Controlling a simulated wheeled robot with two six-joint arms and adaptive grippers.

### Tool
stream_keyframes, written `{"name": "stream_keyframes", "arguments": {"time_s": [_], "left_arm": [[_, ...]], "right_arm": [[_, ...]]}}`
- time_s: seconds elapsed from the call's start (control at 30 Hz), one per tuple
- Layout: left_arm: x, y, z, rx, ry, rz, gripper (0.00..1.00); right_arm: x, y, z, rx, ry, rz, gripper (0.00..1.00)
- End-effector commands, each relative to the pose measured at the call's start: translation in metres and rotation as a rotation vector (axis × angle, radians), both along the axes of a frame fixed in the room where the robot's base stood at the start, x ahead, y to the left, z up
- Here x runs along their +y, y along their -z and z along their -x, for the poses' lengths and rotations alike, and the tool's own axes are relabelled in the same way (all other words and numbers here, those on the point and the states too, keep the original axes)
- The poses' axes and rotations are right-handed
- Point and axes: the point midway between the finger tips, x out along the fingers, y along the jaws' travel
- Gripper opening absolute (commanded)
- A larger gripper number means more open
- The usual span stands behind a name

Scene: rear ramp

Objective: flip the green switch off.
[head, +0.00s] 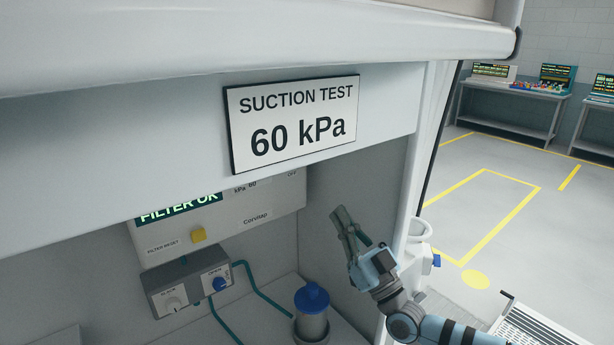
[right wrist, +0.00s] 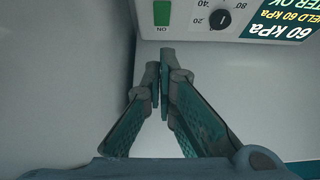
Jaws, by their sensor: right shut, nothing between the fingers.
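The green switch (right wrist: 162,13) is on the front of a white panel box (right wrist: 180,31), at the top of the right wrist view. It is cut by the top edge, so its full position cannot be told. In the head view the white panel box (head: 276,211) shows under the overhang, and the switch is hidden. My right gripper (head: 339,213) is shut and empty, to the right of the box. In the right wrist view its fingertips (right wrist: 160,67) point toward the box, just below the switch, apart from it. My left gripper is not in view.
A black dial (right wrist: 219,19) sits right of the switch. A sign reading 60 kPa (head: 290,122) hangs on the overhang above. Below are a yellow button (head: 198,235), a grey valve block (head: 172,289) and a blue-capped canister (head: 312,315). The cabinet's side wall stands close to my right gripper.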

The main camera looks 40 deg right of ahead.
Motion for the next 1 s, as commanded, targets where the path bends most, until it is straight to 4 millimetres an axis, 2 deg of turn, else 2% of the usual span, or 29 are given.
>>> {"name": "stream_keyframes", "arguments": {"time_s": [0.27, 0.7, 0.83, 1.0], "left_arm": [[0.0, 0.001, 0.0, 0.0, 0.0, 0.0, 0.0], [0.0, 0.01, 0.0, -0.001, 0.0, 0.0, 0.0], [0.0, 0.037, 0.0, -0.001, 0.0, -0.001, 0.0], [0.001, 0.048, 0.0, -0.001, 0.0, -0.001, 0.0]], "right_arm": [[0.0, -0.008, -0.011, -0.002, -0.001, -0.001, 0.0], [-0.001, -0.06, -0.084, -0.003, -0.002, -0.003, 0.0], [-0.001, -0.048, -0.106, -0.002, -0.001, -0.002, 0.0], [-0.002, -0.049, -0.119, 0.001, -0.003, 0.0, 0.0]]}}
